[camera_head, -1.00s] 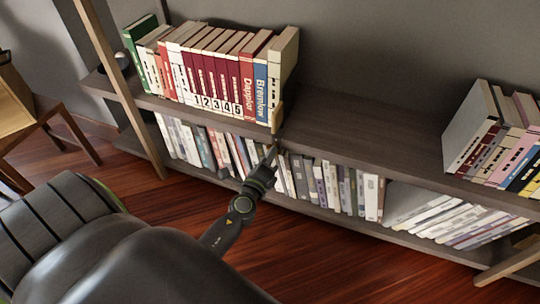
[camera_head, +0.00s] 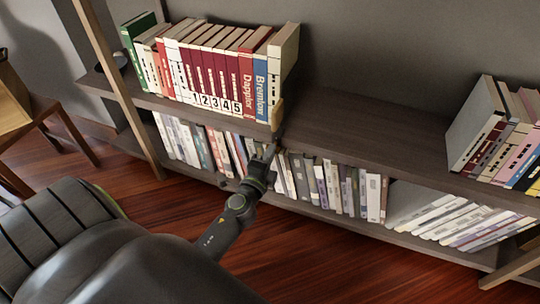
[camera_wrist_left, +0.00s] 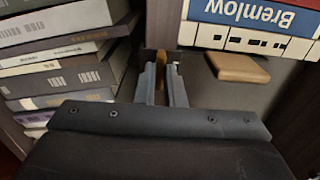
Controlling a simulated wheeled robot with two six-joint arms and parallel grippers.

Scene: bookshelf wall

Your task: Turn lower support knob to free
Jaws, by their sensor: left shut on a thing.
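My left gripper (camera_head: 268,152) reaches up to the front edge of the upper shelf, just below the right end of the upright book row. In the left wrist view its two narrow fingers (camera_wrist_left: 162,82) are close together, shut on a small knob (camera_wrist_left: 161,61) at the shelf edge. The knob is mostly hidden by the fingers, so its exact angle cannot be told. A tan wooden support piece (camera_head: 277,114) stands at the end of the book row above the gripper. It also shows in the left wrist view (camera_wrist_left: 237,67). My right gripper is not in view.
Upright books (camera_head: 205,75) fill the left of the upper shelf (camera_head: 350,135), which is bare in the middle. Other books (camera_head: 490,130) lean at the right. The lower shelf holds many books (camera_head: 330,185) close behind the gripper. A chair (camera_head: 30,125) stands at the left.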

